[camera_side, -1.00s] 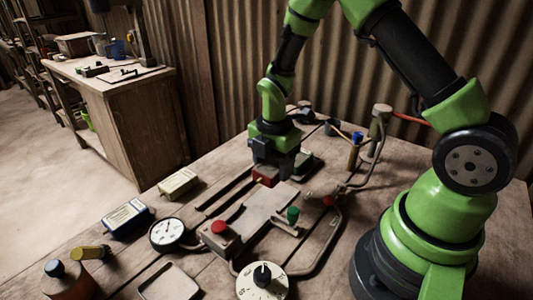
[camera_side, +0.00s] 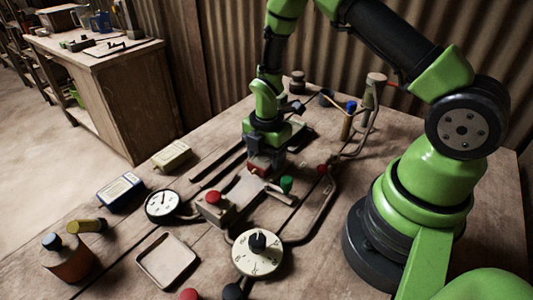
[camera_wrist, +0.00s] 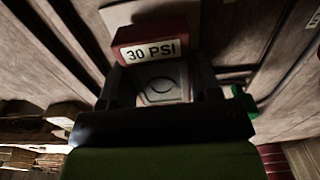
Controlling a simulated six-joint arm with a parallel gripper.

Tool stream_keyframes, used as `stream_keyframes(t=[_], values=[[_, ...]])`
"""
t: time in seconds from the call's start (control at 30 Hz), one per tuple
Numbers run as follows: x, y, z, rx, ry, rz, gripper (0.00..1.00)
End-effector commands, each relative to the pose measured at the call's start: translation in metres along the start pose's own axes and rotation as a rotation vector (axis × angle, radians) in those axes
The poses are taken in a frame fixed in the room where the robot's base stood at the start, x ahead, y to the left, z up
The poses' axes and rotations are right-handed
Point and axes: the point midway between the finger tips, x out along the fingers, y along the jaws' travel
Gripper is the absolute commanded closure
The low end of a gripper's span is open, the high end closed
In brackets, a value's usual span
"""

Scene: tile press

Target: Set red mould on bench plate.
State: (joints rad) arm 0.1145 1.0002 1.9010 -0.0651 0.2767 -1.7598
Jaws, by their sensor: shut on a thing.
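The red mould (camera_side: 259,168) is under my gripper (camera_side: 265,158) in the side view. In the wrist view the red mould (camera_wrist: 157,43) shows a white "30 PSI" label, and a pale face with a round mark lies between the fingers. My gripper (camera_wrist: 165,95) is shut on the mould. The bench plate (camera_side: 243,189) is a pale flat plate just in front of the mould, and part of it is hidden by my gripper. Whether the mould touches the plate cannot be told.
A red button box (camera_side: 214,208), a green knob (camera_side: 286,184) and a bent pipe (camera_side: 318,215) stand close around the plate. A gauge (camera_side: 162,204), a dial (camera_side: 258,256) and an empty tray (camera_side: 166,260) are nearer the front. Dark rails run left of the plate.

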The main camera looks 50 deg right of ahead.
Motion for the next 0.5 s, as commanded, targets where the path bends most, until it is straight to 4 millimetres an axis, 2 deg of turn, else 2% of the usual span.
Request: stream_keyframes(t=[0.5], values=[[0.0041,0.0003,0.0001,0.0,0.0,0.0,0.76]])
